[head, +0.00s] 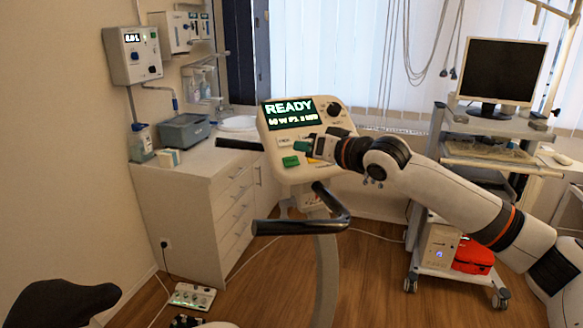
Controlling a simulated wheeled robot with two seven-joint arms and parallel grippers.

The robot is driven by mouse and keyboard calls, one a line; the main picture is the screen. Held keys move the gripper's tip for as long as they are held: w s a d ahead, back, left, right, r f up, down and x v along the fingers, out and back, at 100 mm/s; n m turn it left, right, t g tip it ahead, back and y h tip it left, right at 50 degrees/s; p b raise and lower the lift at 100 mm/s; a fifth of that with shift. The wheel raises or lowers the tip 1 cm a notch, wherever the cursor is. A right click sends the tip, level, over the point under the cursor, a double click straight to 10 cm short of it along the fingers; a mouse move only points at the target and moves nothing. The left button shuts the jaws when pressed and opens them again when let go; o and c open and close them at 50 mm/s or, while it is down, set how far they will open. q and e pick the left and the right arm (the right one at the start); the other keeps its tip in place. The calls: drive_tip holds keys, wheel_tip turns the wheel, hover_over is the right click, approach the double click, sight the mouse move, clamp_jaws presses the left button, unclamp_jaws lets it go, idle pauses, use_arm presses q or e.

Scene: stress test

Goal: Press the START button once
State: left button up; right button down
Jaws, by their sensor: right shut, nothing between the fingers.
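The exercise bike's console (274,140) stands in the middle of the head view, tilted toward me. Its lit display (290,112) reads READY, with a smaller second line. A green button (290,161) sits on the lower part of the panel; I cannot read a START label on it. My right gripper (306,147) comes in from the right and is shut and empty in front of the panel, just above and right of the green button. It hides part of the panel. I cannot tell whether its tips touch the console. My left gripper is not in view.
The bike's black handlebar (300,226) curves below the console, and its saddle (62,302) is at lower left. A white drawer cabinet (205,190) stands behind on the left. A cart with a monitor (500,72) stands at right, behind my arm.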

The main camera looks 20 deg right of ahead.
sight(291, 161)
drive_tip(key=w+f, duration=0.2)
drive_tip(key=f, duration=0.1)
drive_tip(key=shift+w+a, duration=0.15)
idle(1.4)
drive_tip(key=shift+w+p, duration=0.1)
drive_tip(key=shift+p, duration=0.25)
drive_tip(key=shift+f, duration=0.1)
drive_tip(key=shift+w+f, duration=0.2)
idle(0.3)
